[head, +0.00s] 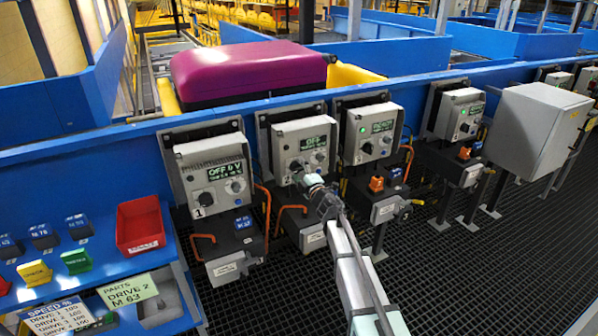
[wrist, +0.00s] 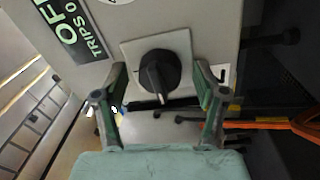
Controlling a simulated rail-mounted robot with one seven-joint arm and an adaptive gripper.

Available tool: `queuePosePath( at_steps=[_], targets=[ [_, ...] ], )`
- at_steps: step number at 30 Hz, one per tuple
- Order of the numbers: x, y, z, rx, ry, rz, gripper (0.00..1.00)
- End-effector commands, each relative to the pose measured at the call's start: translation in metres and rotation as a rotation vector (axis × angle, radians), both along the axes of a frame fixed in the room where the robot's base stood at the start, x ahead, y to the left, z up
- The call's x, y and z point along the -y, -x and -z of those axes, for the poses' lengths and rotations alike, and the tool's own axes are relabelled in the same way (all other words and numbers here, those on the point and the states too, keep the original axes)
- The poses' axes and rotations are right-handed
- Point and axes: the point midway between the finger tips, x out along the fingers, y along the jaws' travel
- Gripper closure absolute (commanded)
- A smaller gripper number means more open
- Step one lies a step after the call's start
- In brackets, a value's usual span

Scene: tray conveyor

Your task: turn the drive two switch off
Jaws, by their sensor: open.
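The second drive box (head: 300,140) from the left is a grey unit with a dark display (head: 313,143) lit with green text that reads OFF. The same display in the wrist view (wrist: 75,32) reads OFF and TRIPS 0, partly cut off. Its switch (wrist: 158,72) is a black rotary knob on a white square plate, with its pale-marked grip pointing toward the bottom of the wrist view. My gripper (wrist: 160,82) is open, with one finger on each side of the knob. I cannot tell whether they touch it. In the head view my gripper (head: 310,183) is at the box's lower front.
Drive box one (head: 213,170) stands to the left, and a third box (head: 370,130) with a green light stands close on the right. A grey cabinet (head: 535,125) is farther right. A blue shelf holds a red bin (head: 140,225). A purple case (head: 248,72) lies behind the boxes.

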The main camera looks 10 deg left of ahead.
Motion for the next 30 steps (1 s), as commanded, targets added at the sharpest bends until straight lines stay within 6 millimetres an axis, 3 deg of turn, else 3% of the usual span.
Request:
queuePosePath(
  at_steps=[8, 22, 30],
  targets=[
    [0.009, 0.016, 0.001, 0.0, 0.0, 0.001, 0.29],
    [0.054, 0.088, 0.007, 0.0, 0.0, 0.001, 0.29],
    [0.063, 0.102, 0.008, 0.001, 0.001, -0.001, 0.29]
  ],
)
